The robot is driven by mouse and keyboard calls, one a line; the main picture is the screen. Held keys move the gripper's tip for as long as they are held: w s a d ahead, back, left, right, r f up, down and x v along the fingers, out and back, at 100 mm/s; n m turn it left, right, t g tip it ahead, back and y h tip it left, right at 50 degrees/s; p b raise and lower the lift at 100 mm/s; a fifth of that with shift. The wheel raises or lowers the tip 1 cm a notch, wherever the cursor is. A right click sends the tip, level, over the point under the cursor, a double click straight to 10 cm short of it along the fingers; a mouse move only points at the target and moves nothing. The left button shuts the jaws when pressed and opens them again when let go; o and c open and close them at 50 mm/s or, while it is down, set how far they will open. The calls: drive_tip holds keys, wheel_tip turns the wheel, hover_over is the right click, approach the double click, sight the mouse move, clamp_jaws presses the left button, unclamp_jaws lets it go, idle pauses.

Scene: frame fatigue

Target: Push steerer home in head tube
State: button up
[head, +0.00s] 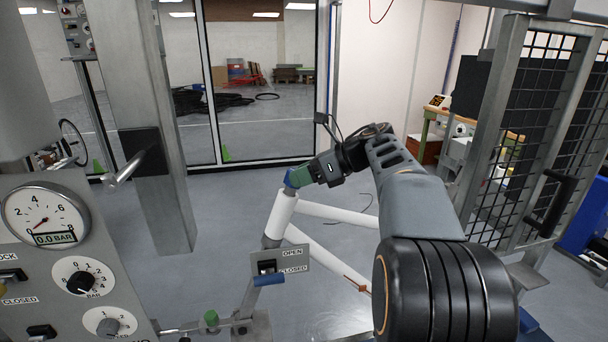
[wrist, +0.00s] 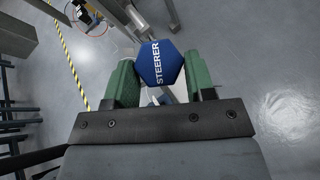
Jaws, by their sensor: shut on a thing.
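The blue steerer cap, lettered STEERER (wrist: 160,62), sits between the two green fingers of my gripper (wrist: 161,82) in the wrist view. My gripper (head: 297,178) is shut on it at the top of the white head tube (head: 281,215) in the head view. Only a little blue of the steerer (head: 289,182) shows there. The head tube is tilted, with white frame tubes (head: 335,214) running off to the right. My fingers hide how deep the steerer sits in the tube.
A panel on the left has a gauge (head: 45,215) reading 0.0 bar and knobs (head: 82,283). An OPEN/CLOSED switch plate (head: 280,262) stands just below the head tube. A grey post (head: 160,190) is at left, a mesh guard (head: 525,130) at right.

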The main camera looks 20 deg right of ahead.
drive_tip(key=shift+a+f+b, duration=0.2)
drive_tip(key=shift+f+b, duration=0.3)
drive_tip(key=shift+f, duration=0.05)
drive_tip(key=shift+a+f+b, duration=0.2)
drive_tip(key=shift+f+b, duration=0.25)
drive_tip(key=shift+f, duration=0.05)
drive_tip(key=o, duration=0.9)
drive_tip(key=shift+o, duration=0.2)
drive_tip(key=p+v, duration=0.1)
drive_tip(key=v, duration=1.2)
drive_tip(key=shift+d+r, duration=0.2)
drive_tip(key=shift+d, duration=0.1)
drive_tip(key=shift+s, duration=0.15)
